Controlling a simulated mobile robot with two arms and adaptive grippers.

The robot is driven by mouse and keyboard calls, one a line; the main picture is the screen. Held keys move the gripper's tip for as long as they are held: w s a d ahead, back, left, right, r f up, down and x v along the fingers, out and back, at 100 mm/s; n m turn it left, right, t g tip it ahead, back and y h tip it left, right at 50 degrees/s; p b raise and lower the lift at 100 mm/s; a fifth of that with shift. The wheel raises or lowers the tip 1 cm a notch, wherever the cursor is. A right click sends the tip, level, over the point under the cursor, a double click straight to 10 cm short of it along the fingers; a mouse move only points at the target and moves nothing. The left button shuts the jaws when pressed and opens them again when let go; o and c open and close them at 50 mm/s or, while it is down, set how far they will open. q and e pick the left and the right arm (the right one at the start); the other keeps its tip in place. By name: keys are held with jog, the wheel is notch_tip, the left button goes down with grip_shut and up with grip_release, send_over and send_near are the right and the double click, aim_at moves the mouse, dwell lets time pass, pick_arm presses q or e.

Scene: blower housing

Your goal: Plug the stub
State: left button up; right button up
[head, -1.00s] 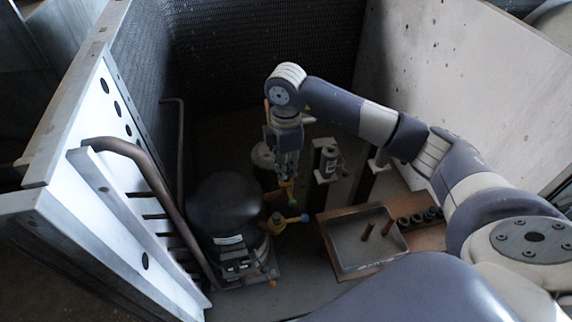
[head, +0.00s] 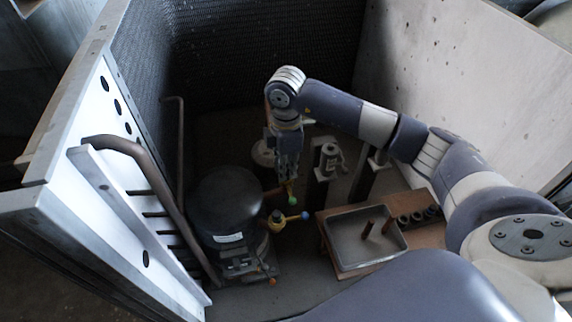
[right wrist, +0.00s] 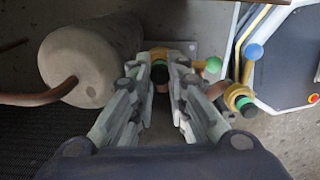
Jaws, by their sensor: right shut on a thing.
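My right gripper (head: 289,181) reaches down behind the black compressor (head: 225,202). In the right wrist view its fingers (right wrist: 160,65) are closed around a small black plug with a green band (right wrist: 160,74). The plug is at a brass-yellow valve fitting (right wrist: 158,54); I cannot tell whether it is seated. This valve has a green ball handle (right wrist: 213,65), also in the head view (head: 292,201). A second yellow valve (head: 277,221) with a blue ball handle (head: 305,215) is nearer; a green-banded black plug (right wrist: 241,108) shows on it. My left gripper is out of view.
A tray (head: 345,263) with copper stubs stands on a brown board at the right, beside several dark round sockets (head: 418,216). A grey cylinder (right wrist: 85,65) with a copper pipe is close to my right fingers.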

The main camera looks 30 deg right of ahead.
dwell(0.3)
jog(key=o, duration=0.8)
jog(key=shift+o, duration=0.2)
jog(key=o, duration=0.5)
jog(key=shift+r, duration=0.1)
